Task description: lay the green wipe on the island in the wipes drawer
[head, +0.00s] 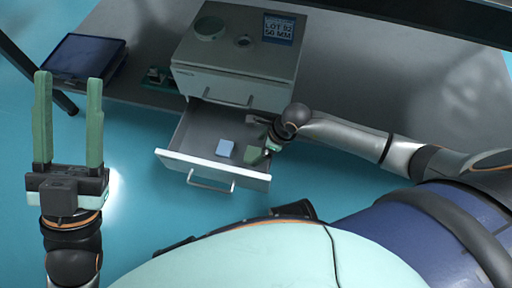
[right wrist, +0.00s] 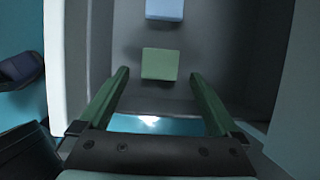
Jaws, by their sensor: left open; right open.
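The green wipe (head: 252,152) lies flat in the open lower drawer (head: 215,172), next to a blue wipe (head: 225,148). In the right wrist view the green wipe (right wrist: 160,64) lies apart from the blue wipe (right wrist: 164,9), on the grey drawer floor. My right gripper (head: 264,154) is over the right part of the drawer. Its fingers (right wrist: 159,74) are open, with the green wipe just beyond and between the tips; nothing is held. My left gripper (head: 68,78) is open and empty, pointing up at the left, away from the drawer.
The drawer belongs to a grey cabinet (head: 236,55) on a grey table (head: 375,75). A closed upper drawer is above it. On the cabinet top are a round item (head: 210,28), a small ring (head: 243,41) and a blue label (head: 279,28). A dark tray (head: 83,58) lies at left.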

